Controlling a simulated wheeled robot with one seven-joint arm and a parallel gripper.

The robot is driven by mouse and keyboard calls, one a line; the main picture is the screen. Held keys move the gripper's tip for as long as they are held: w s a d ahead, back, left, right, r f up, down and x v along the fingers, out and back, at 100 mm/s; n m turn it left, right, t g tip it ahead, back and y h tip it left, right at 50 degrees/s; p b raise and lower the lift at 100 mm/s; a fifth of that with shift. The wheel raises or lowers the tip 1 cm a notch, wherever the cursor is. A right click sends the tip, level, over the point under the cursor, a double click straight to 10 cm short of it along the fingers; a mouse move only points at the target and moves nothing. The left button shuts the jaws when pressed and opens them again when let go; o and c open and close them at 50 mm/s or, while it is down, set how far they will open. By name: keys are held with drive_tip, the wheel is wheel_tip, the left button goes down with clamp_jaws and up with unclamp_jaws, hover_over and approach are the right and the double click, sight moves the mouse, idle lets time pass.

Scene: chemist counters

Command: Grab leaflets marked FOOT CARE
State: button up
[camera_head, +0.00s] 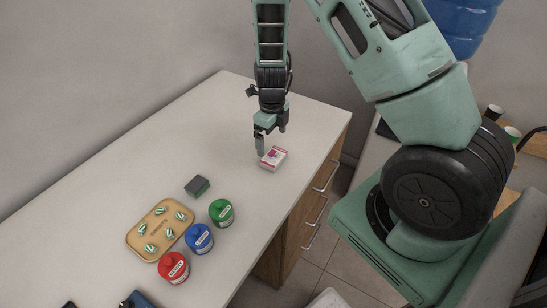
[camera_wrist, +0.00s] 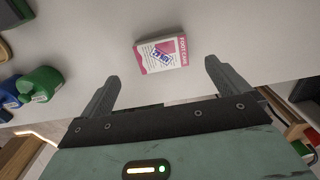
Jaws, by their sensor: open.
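The FOOT CARE leaflets (camera_wrist: 160,54) are a small white and pink stack lying on the counter, with the title readable along one edge in the wrist view. In the head view the stack (camera_head: 273,159) lies near the counter's right end. My gripper (camera_wrist: 160,75) is open, and its two fingers stand apart on either side below the stack in the wrist view. Nothing is between the fingertips. In the head view my gripper (camera_head: 265,149) is just beside and above the stack's upper left edge; whether it touches is hard to tell.
The pale counter (camera_head: 150,120) has free room around the stack. To the lower left are a dark green-grey block (camera_head: 197,187), a tan tray (camera_head: 136,240) with several striped items, and green (camera_head: 222,212), blue (camera_head: 199,239) and red (camera_head: 173,267) containers. Drawers (camera_head: 310,205) line the front.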

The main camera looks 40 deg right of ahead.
sight(274, 156)
wheel_tip(274, 156, down, 2)
drive_tip(key=shift+f, duration=0.2)
drive_tip(key=f, duration=0.1)
drive_tip(key=f+p, duration=0.1)
drive_tip(key=f, duration=0.1)
drive_tip(key=f+p, duration=0.1)
drive_tip(key=shift+s+d+f, duration=0.15)
drive_tip(key=shift+s+d, duration=0.05)
drive_tip(key=shift+s, duration=0.05)
drive_tip(key=shift+f, duration=0.45)
drive_tip(key=c, duration=1)
